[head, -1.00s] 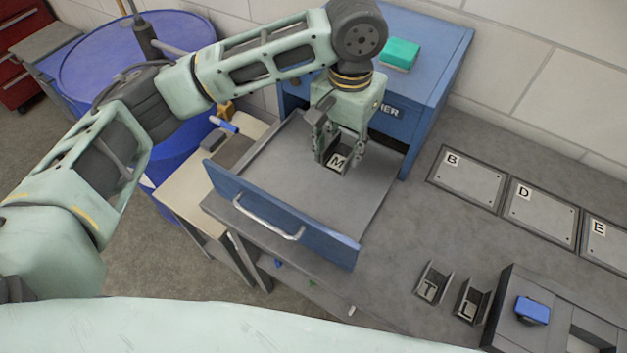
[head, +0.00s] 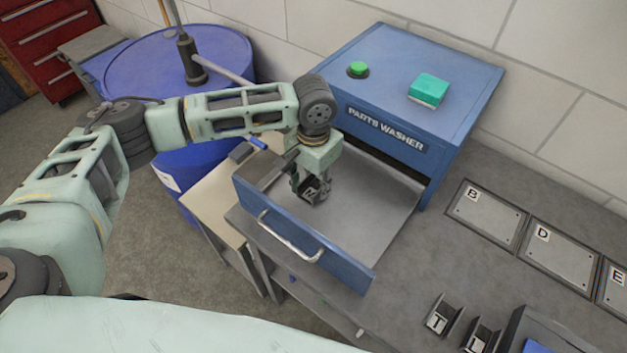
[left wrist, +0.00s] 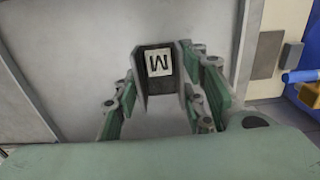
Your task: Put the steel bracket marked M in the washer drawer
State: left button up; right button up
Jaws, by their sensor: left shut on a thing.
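The steel bracket marked M (head: 313,190) is a small dark channel with a white label. It is between the fingers of my left gripper (head: 311,192), which is shut on it, inside the open washer drawer (head: 372,205). In the left wrist view the bracket (left wrist: 158,87) shows between the green fingers of the gripper (left wrist: 160,105), over the drawer's pale floor (left wrist: 70,60). I cannot tell whether the bracket touches that floor. The drawer has a blue front (head: 330,250) with a bar handle and is pulled out of the blue parts washer (head: 400,95). My right gripper does not show.
Brackets T (head: 443,316) and L (head: 481,336) stand on the grey bench at the lower right. Plates B (head: 487,213), D (head: 557,255) and E (head: 613,288) lie behind them. A teal block (head: 428,90) and a green button (head: 358,69) are on top of the washer. A blue drum (head: 150,70) stands at the left.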

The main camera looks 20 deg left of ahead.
pick_arm(q)
jog(key=shift+f, duration=0.4)
jog(key=o, duration=1.4)
jog(key=shift+f, duration=0.1)
jog(key=shift+o, duration=0.2)
